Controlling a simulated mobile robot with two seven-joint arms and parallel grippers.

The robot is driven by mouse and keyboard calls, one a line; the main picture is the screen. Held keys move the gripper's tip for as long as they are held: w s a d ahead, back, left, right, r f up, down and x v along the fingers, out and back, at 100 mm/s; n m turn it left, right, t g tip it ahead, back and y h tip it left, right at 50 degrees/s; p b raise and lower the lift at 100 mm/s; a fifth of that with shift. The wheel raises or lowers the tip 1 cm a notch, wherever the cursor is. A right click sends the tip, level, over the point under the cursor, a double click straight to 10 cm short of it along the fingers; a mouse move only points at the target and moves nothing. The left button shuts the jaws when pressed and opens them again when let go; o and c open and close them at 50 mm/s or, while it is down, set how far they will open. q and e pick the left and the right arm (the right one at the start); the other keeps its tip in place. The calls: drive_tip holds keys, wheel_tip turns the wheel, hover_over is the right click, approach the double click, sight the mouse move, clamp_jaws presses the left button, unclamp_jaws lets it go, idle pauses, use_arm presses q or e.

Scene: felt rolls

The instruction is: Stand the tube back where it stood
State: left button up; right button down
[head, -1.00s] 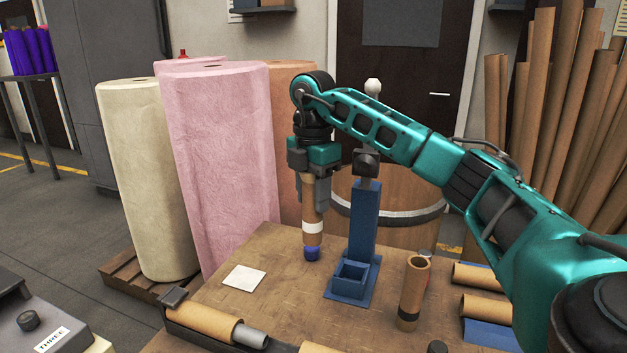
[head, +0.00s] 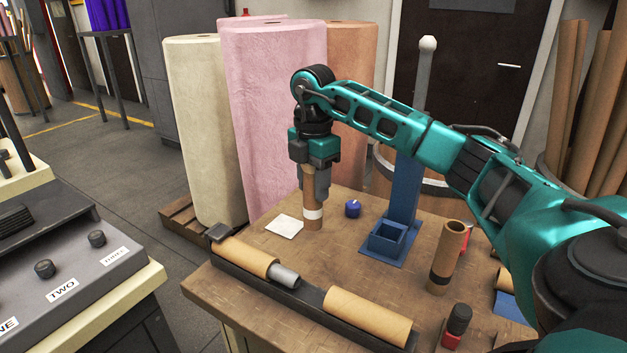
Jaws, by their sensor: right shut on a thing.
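My right gripper (head: 314,188) is shut on a brown cardboard tube (head: 312,205) with a white band near its lower end. The tube is upright, just right of a white square (head: 285,226) on the wooden table (head: 330,262). Its lower end is at or just above the tabletop; I cannot tell whether it touches. The gripper hides its upper part. Another brown tube (head: 447,258), with a dark band, stands on the table at the right, partly close to my arm in the picture. My left gripper is out of view.
A blue cap-like piece (head: 353,209) lies right of the held tube. A blue stand with a square socket (head: 387,236) is further right. A black rack (head: 300,297) with lying tubes runs along the front. Tall felt rolls (head: 275,110) stand behind.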

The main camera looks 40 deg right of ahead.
sight(313, 211)
wheel_tip(313, 211, down, 5)
drive_tip(key=shift+r+b, duration=0.2)
drive_tip(key=shift+b, duration=0.45)
drive_tip(key=shift+f, duration=0.7)
drive_tip(key=shift+f+b, duration=0.2)
drive_tip(key=shift+b, duration=0.1)
drive_tip(key=shift+f, duration=0.3)
drive_tip(key=c, duration=0.5)
unclamp_jaws()
